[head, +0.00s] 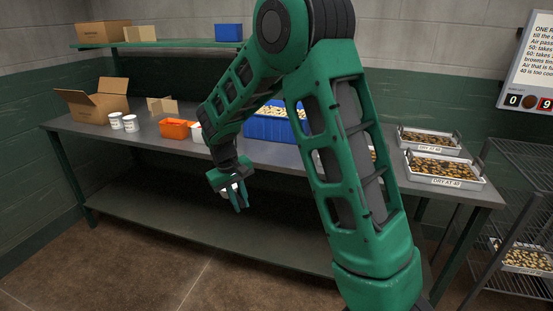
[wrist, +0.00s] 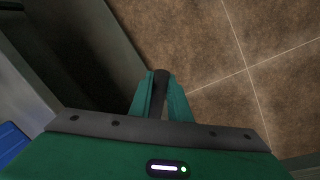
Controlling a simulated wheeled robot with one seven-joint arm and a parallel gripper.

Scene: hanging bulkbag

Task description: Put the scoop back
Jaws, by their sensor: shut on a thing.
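My gripper (head: 238,195) hangs in front of the workbench's front edge, pointing down. In the wrist view my gripper (wrist: 160,95) has its two green fingers closed on a dark, round-ended piece (wrist: 161,76), which looks like the handle of the scoop. The rest of the scoop is hidden or too small to make out. A blue bin (head: 262,129) with pale pieces in it stands on the bench behind my arm, partly covered by it. An orange container (head: 178,130) stands to its left.
The workbench (head: 150,146) also bears white tubs (head: 116,121), an open cardboard box (head: 98,107) and metal trays (head: 445,170) marked "DRY AT 40". A wire rack (head: 520,200) stands at right. Bare floor lies in front.

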